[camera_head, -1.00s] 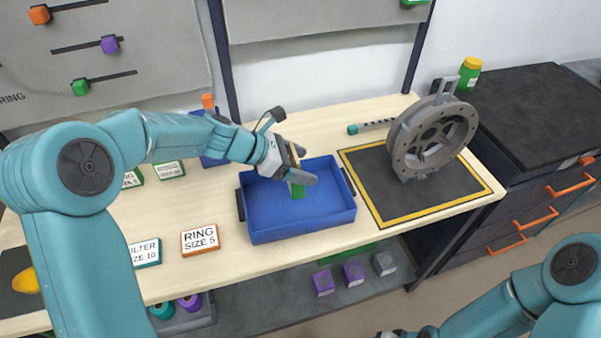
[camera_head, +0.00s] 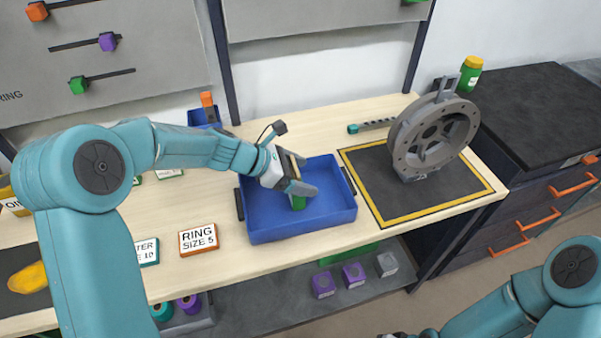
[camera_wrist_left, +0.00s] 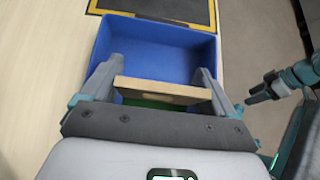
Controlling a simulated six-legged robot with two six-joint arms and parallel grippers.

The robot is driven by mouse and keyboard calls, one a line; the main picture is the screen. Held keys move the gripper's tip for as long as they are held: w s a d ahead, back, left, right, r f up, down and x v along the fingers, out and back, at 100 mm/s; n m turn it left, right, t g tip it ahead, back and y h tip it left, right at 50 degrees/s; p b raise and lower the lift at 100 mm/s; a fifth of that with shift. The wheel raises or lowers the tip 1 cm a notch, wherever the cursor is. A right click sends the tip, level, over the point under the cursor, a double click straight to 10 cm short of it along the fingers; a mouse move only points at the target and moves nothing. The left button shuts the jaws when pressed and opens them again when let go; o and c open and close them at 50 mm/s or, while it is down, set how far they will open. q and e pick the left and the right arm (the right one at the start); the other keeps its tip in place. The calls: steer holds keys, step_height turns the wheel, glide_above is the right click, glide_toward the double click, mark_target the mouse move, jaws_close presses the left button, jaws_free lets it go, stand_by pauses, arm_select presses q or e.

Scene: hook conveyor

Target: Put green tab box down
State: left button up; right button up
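My left gripper (camera_head: 302,180) is above the middle of the blue tray (camera_head: 265,231), pointing down into it. It is shut on the green tab box (camera_head: 298,202), of which the head view shows a green part below the fingers. In the left wrist view the box shows a tan top edge (camera_wrist_left: 165,89) and a green part (camera_wrist_left: 150,102) between the two fingers (camera_wrist_left: 160,85).
A grey ring-shaped housing (camera_head: 432,140) stands on a yellow-edged black mat (camera_head: 375,185) right of the tray. A "RING SIZE 5" sign (camera_head: 198,239) lies to the left. Purple and grey blocks (camera_head: 353,273) are on the lower shelf.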

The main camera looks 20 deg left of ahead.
arm_select(q)
steer(key=shift+o, duration=0.3)
steer(key=shift+r+p, duration=0.35)
steer(key=shift+r, duration=0.05)
steer(key=v, duration=1.2)
steer(key=shift+r, duration=0.15)
